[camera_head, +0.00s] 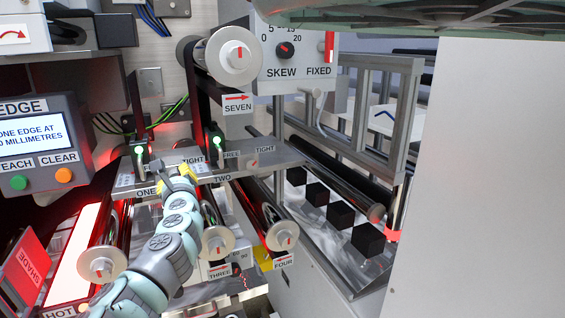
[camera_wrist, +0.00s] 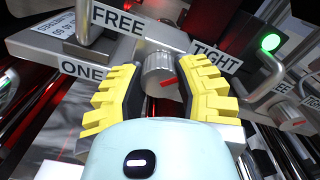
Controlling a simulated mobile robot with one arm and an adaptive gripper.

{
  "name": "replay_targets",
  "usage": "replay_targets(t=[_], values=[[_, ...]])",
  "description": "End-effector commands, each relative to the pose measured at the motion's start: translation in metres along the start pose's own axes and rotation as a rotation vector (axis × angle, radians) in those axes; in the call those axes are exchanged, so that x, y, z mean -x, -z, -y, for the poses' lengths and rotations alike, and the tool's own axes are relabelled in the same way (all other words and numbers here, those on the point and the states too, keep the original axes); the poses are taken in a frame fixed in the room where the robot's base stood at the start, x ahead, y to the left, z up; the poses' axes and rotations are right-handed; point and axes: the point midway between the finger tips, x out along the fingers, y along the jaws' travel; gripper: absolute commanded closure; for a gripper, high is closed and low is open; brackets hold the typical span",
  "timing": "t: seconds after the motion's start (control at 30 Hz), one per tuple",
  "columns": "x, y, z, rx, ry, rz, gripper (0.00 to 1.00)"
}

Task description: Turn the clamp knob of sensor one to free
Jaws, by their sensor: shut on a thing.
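The clamp knob of sensor one (camera_wrist: 158,68) is a silver cylinder between the FREE label (camera_wrist: 118,18) and the TIGHT label (camera_wrist: 216,58) in the wrist view. Its red pointer (camera_wrist: 169,82) points right, toward the TIGHT side. My gripper (camera_wrist: 160,88) has its yellow-padded fingers on either side of the knob and is shut on it. The ONE label (camera_wrist: 82,68) is left of the knob. In the head view my gripper (camera_head: 177,172) is at the bar's front edge by ONE (camera_head: 147,192), hiding most of the knob. Sensor one (camera_head: 140,158) shows a green light.
Sensor two, with a green light (camera_head: 217,145), stands to the right on the same bar; its own knob (camera_head: 253,163) is beside it. Rollers with round end caps (camera_head: 101,264) lie in front and below. The teach panel (camera_head: 38,145) stands at left.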

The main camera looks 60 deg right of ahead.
Motion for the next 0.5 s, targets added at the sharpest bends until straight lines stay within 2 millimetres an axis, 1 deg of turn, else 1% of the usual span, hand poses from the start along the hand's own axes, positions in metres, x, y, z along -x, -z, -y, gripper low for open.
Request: replay_targets(t=[0.27,0.5], values=[[-0.0003,0.0032,-0.0029,0.110,-0.002,-0.002,1.00],[-0.0007,0.0035,-0.0037,0.308,-0.002,0.001,1.00]])
